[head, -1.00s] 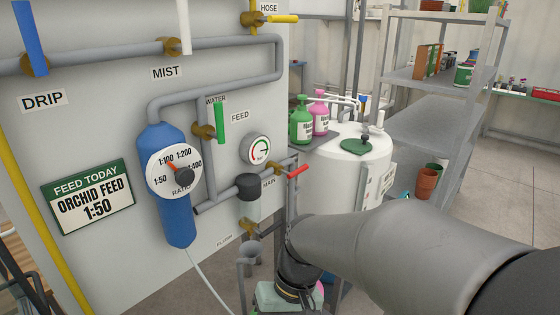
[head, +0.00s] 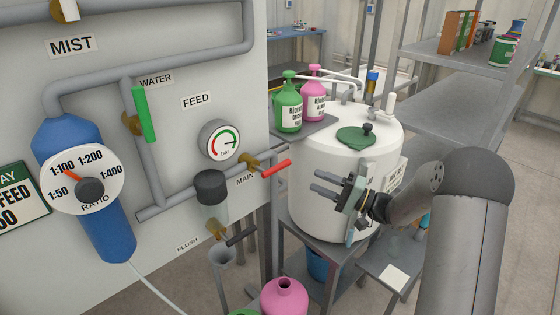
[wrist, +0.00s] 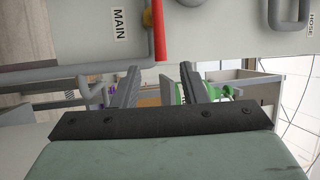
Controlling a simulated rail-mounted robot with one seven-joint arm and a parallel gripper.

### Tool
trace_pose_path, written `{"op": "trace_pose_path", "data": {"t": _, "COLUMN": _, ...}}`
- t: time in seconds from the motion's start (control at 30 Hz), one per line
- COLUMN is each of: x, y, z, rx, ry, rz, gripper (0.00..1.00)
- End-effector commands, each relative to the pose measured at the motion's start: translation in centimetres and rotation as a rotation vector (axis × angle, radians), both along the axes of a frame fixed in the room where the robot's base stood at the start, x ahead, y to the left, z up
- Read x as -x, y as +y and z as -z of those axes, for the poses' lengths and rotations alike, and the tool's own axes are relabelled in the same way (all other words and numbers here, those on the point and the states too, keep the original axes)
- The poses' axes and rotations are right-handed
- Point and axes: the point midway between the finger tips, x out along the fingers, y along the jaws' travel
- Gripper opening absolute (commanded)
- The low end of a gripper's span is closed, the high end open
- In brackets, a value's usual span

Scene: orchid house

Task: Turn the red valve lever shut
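The red lever (head: 276,169) sits on a brass valve (head: 250,162) by the MAIN label, pointing right and slightly up, roughly along its grey pipe. In the wrist view the red lever (wrist: 160,32) shows at the top, beyond the fingertips and lined up with the gap between them. My gripper (head: 317,183) is open and empty, to the right of the lever and apart from it, with its fingers pointing left toward the panel. In the wrist view my gripper (wrist: 158,72) shows a clear gap between its fingers.
A black-handled FLUSH valve (head: 240,237) and a dark-capped filter (head: 211,188) are below and left of the lever. A green WATER lever (head: 146,115) and a gauge (head: 219,140) are above. A white tank (head: 310,215) stands behind my gripper. Pink and green bottles stand nearby.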

Motion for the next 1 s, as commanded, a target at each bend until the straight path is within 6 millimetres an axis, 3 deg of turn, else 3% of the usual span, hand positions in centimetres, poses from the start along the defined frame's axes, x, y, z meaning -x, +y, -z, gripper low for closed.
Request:
{"op": "trace_pose_path", "data": {"t": 0.5, "x": -3.8, "y": 10.3, "z": -2.2, "rx": 0.001, "ry": 0.002, "rz": -0.004, "gripper": 0.39}}
{"op": "trace_pose_path", "data": {"t": 0.73, "x": -4.8, "y": 12.7, "z": -2.5, "rx": 0.001, "ry": 0.002, "rz": -0.002, "gripper": 0.39}}
{"op": "trace_pose_path", "data": {"t": 1.0, "x": -5.0, "y": 13.2, "z": -2.6, "rx": 0.001, "ry": 0.003, "rz": 0.0, "gripper": 0.39}}
